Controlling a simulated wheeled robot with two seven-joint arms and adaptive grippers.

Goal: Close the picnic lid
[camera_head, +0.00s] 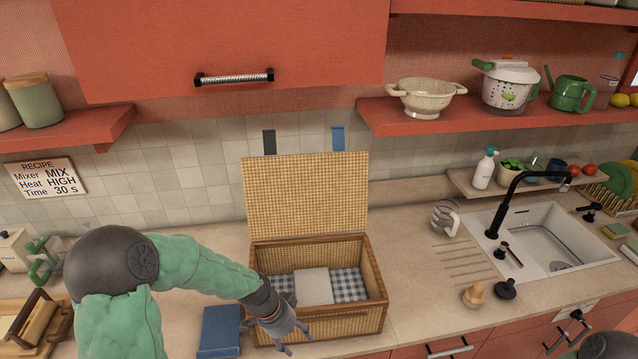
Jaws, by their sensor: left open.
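A wicker picnic basket (345,326) stands on the counter in the middle of the view. Its woven lid (306,196) is open, standing nearly upright at the back edge, with a dark strap and a blue strap (338,138) at its top. Inside are a blue checkered cloth (346,284) and a pale flat item (313,287). My left gripper (297,339) is open at the basket's front left, overlapping its front wall in the view; I cannot tell whether it touches. My right gripper is not seen; only a dark rounded part shows at the bottom right corner.
A blue book-like item (220,331) lies left of the basket. A red upper cabinet (225,45) hangs above the lid. The sink (545,240) with a black faucet is at right, with a glass mug (445,217) nearer the basket. Counter just right of the basket is clear.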

